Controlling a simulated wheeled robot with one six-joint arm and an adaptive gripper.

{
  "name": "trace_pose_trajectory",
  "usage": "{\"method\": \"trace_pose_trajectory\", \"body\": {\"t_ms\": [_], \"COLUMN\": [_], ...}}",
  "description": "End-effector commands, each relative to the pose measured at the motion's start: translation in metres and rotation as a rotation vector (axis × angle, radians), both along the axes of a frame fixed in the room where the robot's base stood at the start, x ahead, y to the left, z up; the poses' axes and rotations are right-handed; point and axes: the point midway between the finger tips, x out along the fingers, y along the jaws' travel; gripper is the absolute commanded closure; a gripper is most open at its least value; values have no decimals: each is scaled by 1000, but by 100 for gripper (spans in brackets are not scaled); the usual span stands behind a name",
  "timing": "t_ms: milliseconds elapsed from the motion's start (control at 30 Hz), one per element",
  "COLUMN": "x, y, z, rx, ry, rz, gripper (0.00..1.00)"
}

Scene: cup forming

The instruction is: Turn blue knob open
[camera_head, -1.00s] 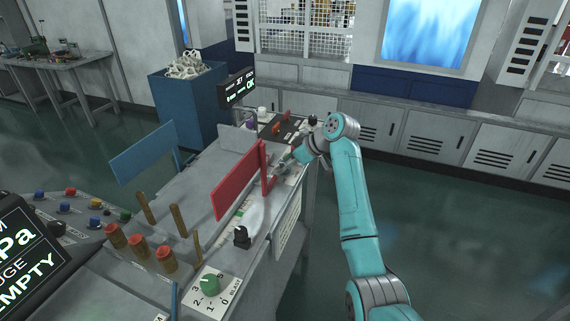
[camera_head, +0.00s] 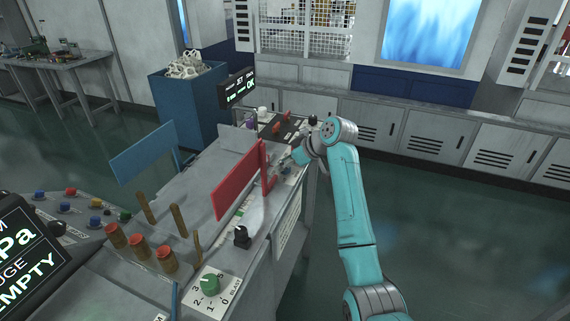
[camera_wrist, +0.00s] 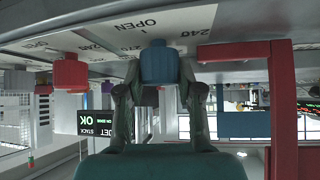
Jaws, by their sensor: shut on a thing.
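The blue knob (camera_wrist: 160,64) is in the upper middle of the wrist view, on a pale plate (camera_wrist: 190,22) marked OPEN with a numbered scale. The plate appears upside down. My gripper (camera_wrist: 160,88) has one finger on each side of the blue knob and is shut on it. In the head view my gripper (camera_head: 286,163) is at the far right edge of the bench, just right of the red panel, and the knob is too small to make out there. Which mark the knob points at cannot be told.
A red knob (camera_wrist: 70,72) stands left of the blue knob in the wrist view. A red frame (camera_wrist: 283,100) is close on the right. In the head view the red panel (camera_head: 238,184) stands beside my gripper. A black display (camera_head: 239,88) reads OK behind it.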

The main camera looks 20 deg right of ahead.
Motion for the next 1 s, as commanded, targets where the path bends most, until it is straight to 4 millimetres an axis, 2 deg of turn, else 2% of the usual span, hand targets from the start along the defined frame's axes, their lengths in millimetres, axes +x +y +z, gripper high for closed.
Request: {"method": "trace_pose_trajectory", "body": {"t_ms": [700,1000], "x": [0,0], "y": [2,1], "z": [1,1], "rx": [-1,0], "ry": [-3,-2], "rz": [-645,-849], "gripper": [99,99]}}
